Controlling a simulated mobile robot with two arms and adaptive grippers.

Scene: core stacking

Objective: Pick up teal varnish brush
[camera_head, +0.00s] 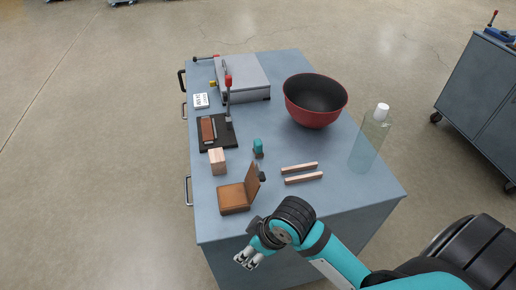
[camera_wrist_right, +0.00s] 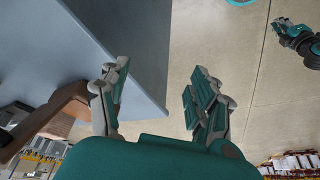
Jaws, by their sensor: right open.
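The teal varnish brush (camera_head: 258,146) appears to be the small upright teal piece with a dark lower part, near the middle of the blue-grey table (camera_head: 300,211). My right gripper (camera_head: 246,261) is open and empty at the near edge of the table, well in front of the brush. In the right wrist view its two fingers (camera_wrist_right: 158,92) stand apart with floor between them. The brush cannot be made out there. A teal and dark gripper (camera_wrist_right: 284,27), which looks like my left one, shows small at the upper right; its fingers are too small to read.
A brown wooden stand (camera_head: 235,198) with a raised back lies between my right gripper and the brush. A wooden block (camera_head: 217,161), two wooden strips (camera_head: 303,178), a clear bottle (camera_head: 368,145), a red bowl (camera_head: 313,113) and a grey clamp box (camera_head: 243,80) surround it.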

